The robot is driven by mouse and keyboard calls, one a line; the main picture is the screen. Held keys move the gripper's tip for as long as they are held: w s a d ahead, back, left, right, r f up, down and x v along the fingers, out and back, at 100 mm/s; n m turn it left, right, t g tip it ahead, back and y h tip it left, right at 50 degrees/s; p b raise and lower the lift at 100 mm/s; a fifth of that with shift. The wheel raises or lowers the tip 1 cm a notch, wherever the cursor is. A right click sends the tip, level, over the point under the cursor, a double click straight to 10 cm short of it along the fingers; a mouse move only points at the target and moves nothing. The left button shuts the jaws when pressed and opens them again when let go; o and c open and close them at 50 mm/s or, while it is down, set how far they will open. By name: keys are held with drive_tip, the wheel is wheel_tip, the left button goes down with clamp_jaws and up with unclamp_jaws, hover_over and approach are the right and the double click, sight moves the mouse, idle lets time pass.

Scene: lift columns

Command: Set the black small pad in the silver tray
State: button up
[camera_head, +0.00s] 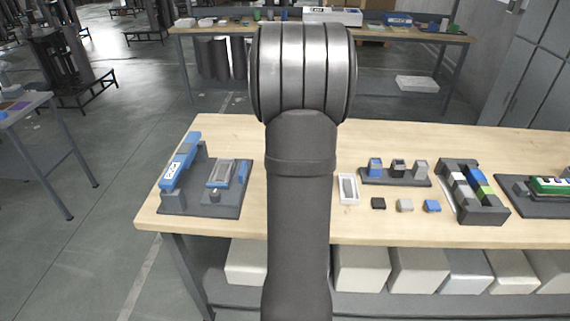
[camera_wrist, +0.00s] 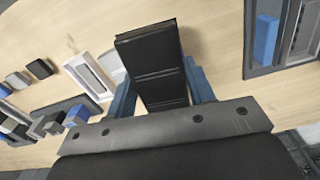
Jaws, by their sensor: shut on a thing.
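My gripper (camera_wrist: 157,88) is shut on a black oblong block with thin seams, which I take for the black small pad (camera_wrist: 150,65); its blue fingers press on both sides. The pad is held above the table; its far end points away from the wrist. In the head view my arm hides the gripper and the pad. A pale tray with a grey inside (camera_head: 348,189) lies on the table right of my arm and left of the pad in the wrist view (camera_wrist: 90,75). I cannot tell which is the silver tray.
Small black (camera_head: 378,203), grey (camera_head: 405,205) and blue (camera_head: 432,206) blocks lie in front of a dark rack (camera_head: 395,181). A dark holder with coloured blocks (camera_head: 474,190) stands further right.

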drive_tip(key=w+a+n, duration=0.1)
drive_tip(key=w+a, duration=0.1)
drive_tip(key=a, duration=1)
drive_tip(key=w+a, duration=0.3)
drive_tip(key=a, duration=0.9)
drive_tip(key=shift+s+d+f, duration=0.15)
drive_tip(key=shift+f, duration=2.6)
drive_tip(key=shift+f, duration=0.5)
drive_tip(key=o, duration=1.6)
drive_tip(key=shift+c, duration=0.2)
wheel_tip(320, 180, up, 8)
drive_tip(key=shift+f, duration=0.2)
